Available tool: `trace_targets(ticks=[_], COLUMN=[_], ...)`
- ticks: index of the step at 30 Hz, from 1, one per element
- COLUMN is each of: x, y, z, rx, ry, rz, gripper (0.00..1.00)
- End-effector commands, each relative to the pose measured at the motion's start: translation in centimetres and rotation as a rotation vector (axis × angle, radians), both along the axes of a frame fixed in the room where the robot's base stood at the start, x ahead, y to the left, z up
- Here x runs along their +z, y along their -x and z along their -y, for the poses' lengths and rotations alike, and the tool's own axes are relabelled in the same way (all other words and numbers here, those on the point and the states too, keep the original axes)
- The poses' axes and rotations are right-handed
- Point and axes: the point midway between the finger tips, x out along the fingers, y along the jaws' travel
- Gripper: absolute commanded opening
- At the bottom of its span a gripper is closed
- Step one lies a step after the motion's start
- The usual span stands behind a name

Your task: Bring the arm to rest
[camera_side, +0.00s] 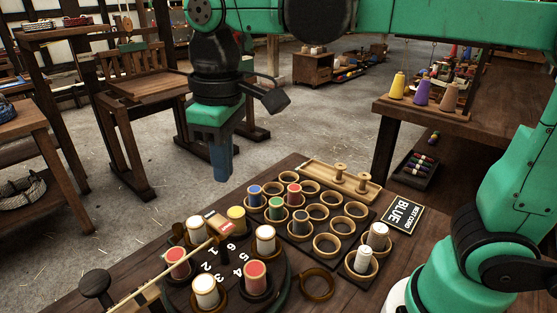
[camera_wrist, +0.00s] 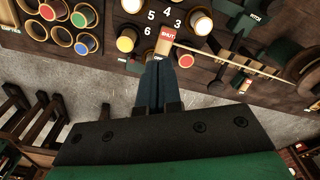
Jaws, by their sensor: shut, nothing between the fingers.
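My gripper (camera_side: 221,172) hangs fingers down in the side view, above the floor just beyond the table's far edge. Its fingers are together with nothing between them. In the wrist view the shut fingers (camera_wrist: 153,88) point toward the table edge, near a small red tag (camera_wrist: 166,33). My arm reaches across the top of the side view, clear of the things on the table.
A numbered round stand (camera_side: 228,268) holds several bobbins. A sign (camera_side: 404,214) reads "NEXT CORD BLUE". A thin stick (camera_side: 160,273) lies across the stand. A wooden chair (camera_side: 137,88) stands behind.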

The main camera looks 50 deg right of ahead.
Motion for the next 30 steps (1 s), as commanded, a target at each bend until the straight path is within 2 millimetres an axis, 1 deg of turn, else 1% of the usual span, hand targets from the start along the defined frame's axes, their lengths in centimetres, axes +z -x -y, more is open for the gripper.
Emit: trace_targets(ticks=[6, 9, 13, 15, 19, 27, 30], x=[-3.0, -4.7, -6.5, -7.1, -7.6, -7.5, -7.0], y=[0.9, 1.6, 2.3, 2.6, 2.7, 2.7, 2.5], z=[5.5, 7.7, 9.9, 10.5, 11.0, 10.9, 10.4], rx=[-0.218, -0.319, -0.414, -0.445, -0.469, -0.466, -0.445], ry=[-0.078, -0.108, -0.13, -0.137, -0.143, -0.143, -0.141], rz=[0.237, 0.36, 0.483, 0.525, 0.559, 0.558, 0.533], gripper=[0.0, 0.0, 0.0, 0.0, 0.0, 0.0, 0.0])
